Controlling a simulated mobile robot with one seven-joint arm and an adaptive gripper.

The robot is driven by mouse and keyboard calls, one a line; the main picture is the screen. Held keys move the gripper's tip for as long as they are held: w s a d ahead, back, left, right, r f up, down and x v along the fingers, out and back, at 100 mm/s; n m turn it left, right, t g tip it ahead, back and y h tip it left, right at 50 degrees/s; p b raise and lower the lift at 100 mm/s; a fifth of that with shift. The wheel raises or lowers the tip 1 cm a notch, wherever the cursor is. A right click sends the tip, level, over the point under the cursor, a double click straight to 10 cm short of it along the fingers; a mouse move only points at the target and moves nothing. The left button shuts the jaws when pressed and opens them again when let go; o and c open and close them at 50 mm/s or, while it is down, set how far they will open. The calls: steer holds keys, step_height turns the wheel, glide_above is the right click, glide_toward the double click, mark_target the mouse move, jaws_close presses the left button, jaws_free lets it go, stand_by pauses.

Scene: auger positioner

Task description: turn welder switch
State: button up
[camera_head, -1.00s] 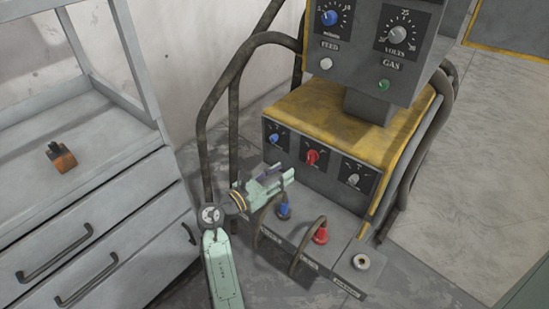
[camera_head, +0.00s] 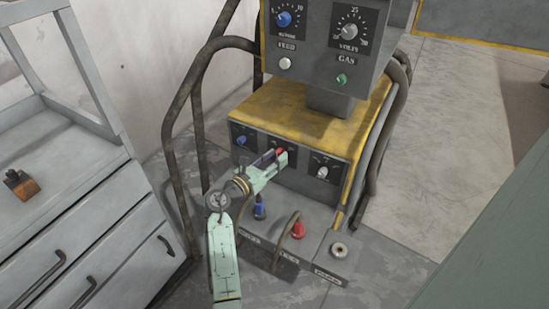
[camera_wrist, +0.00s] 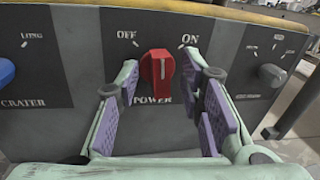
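The welder (camera_head: 318,115) is a grey machine with a yellow top. Its red power switch (camera_wrist: 158,72) sits on the lower front panel, between the printed words OFF and ON, with its white mark pointing about straight up. In the head view the red switch (camera_head: 280,151) shows just beyond my gripper's tips. My gripper (camera_head: 284,158) is open and faces the panel. In the wrist view the open fingers with purple pads (camera_wrist: 160,105) stand on either side of the switch, slightly below and in front of it. I cannot tell whether they touch it.
A blue crater knob (camera_wrist: 5,72) lies left of the switch and a grey knob (camera_wrist: 271,75) right. Blue (camera_head: 260,208) and red (camera_head: 298,228) cable plugs stand on the ledge below. A grey drawer cabinet (camera_head: 85,215) stands left.

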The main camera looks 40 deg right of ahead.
steer(key=shift+d, duration=0.1)
jaws_close()
stand_by(0.4)
